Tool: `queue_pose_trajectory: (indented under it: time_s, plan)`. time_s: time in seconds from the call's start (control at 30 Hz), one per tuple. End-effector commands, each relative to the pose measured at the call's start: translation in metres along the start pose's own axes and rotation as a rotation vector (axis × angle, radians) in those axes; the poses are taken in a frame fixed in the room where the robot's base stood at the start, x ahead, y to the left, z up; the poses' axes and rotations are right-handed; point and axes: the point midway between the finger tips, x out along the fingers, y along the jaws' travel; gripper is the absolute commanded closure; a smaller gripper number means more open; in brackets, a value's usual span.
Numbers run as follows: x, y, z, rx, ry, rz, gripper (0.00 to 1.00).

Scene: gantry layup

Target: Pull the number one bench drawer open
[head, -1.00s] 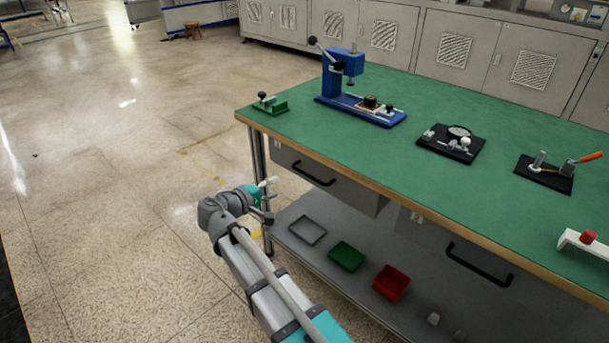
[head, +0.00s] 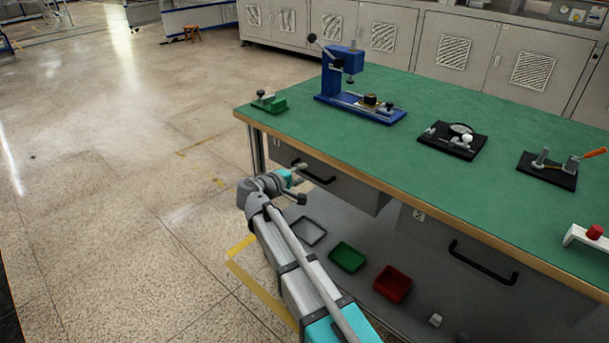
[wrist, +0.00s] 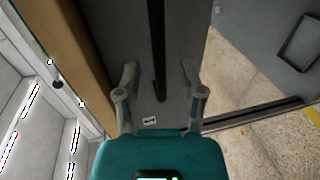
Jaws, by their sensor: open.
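The number one bench drawer (head: 345,188) is the grey left-hand drawer under the green bench top, and it looks shut. Its black bar handle (head: 322,180) is partly hidden by my gripper (head: 301,182), which is at the handle's left part in the head view. In the wrist view the handle (wrist: 157,45) runs upright in the picture between the two fingers of my open gripper (wrist: 160,75). A small label (wrist: 149,120) shows on the drawer front near the handle's end. I cannot tell whether a finger touches the handle.
The second drawer (head: 410,220) with its own black handle (head: 482,264) is to the right. Grey (head: 307,232), green (head: 347,257) and red (head: 392,284) trays sit on the lower shelf. A blue press (head: 345,90) and fixtures stand on the bench top (head: 300,125). Floor to the left is clear.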

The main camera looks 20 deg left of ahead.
Motion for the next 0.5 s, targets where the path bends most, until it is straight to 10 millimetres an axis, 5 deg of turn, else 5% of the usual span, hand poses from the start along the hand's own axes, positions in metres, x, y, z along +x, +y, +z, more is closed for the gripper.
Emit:
queue_pose_trajectory:
  time_s: [0.5]
  plan:
    - [0.020, 0.000, -0.001, 0.000, 0.002, 0.000, 0.49]
